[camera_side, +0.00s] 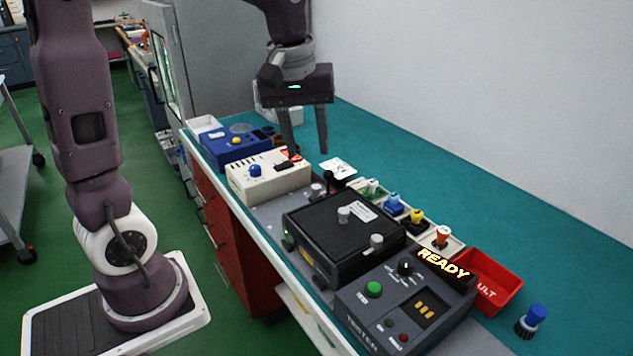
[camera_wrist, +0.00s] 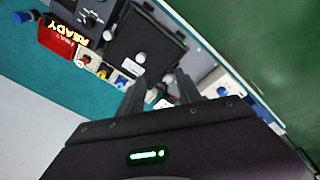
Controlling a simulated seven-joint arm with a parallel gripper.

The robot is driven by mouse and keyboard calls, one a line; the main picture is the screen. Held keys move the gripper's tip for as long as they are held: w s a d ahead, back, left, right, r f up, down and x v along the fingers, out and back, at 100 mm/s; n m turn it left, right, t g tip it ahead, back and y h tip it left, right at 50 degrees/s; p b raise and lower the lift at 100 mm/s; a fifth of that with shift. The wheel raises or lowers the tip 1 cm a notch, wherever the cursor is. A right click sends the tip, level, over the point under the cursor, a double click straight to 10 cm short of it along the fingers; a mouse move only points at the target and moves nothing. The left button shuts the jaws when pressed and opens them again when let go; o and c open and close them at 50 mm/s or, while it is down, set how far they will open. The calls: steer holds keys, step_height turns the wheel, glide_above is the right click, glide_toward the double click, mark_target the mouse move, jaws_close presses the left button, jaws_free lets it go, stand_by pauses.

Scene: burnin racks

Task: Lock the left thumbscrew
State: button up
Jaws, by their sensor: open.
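The black lidded box (camera_side: 335,245) sits on the bench, its lid shut. Three grey knobs line up across it: one at its left end (camera_side: 317,189), one on the lid (camera_side: 343,214) and one at its right end (camera_side: 376,241). The left-end knob looks like the left thumbscrew; whether it is locked cannot be told. My gripper (camera_side: 306,152) is open and empty, above and behind the cream box, left of the black box. In the wrist view, the black box (camera_wrist: 125,45) lies beyond my gripper (camera_wrist: 158,85), and the left-end knob (camera_wrist: 168,78) shows between the fingers.
A grey tester (camera_side: 365,313) with a lit READY sign (camera_side: 443,263) stands right of the black box. A red bin (camera_side: 500,273), several coloured plugs in holders and a loose blue-capped plug (camera_side: 532,319) lie along the right. Cream (camera_side: 270,180) and blue (camera_side: 238,147) boxes stand left.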

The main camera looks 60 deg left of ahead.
mark_target(316, 186)
steer(key=w+a+f+n, duration=0.1)
steer(key=w+a+f, duration=0.1)
steer(key=w+a+f+n+g, duration=0.1)
steer(key=w+a+f+n, duration=0.1)
steer(key=f, duration=0.1)
steer(key=w+a+f+n+g, duration=0.1)
steer(key=w+a+f+n, duration=0.1)
steer(key=shift+w+a+f, duration=0.25)
steer(key=shift+f, duration=0.15)
step_height(316, 186, down, 8)
steer(key=shift+w+a+r, duration=0.1)
steer(key=shift+r, duration=0.15)
steer(key=shift+c, duration=0.2)
jaws_close()
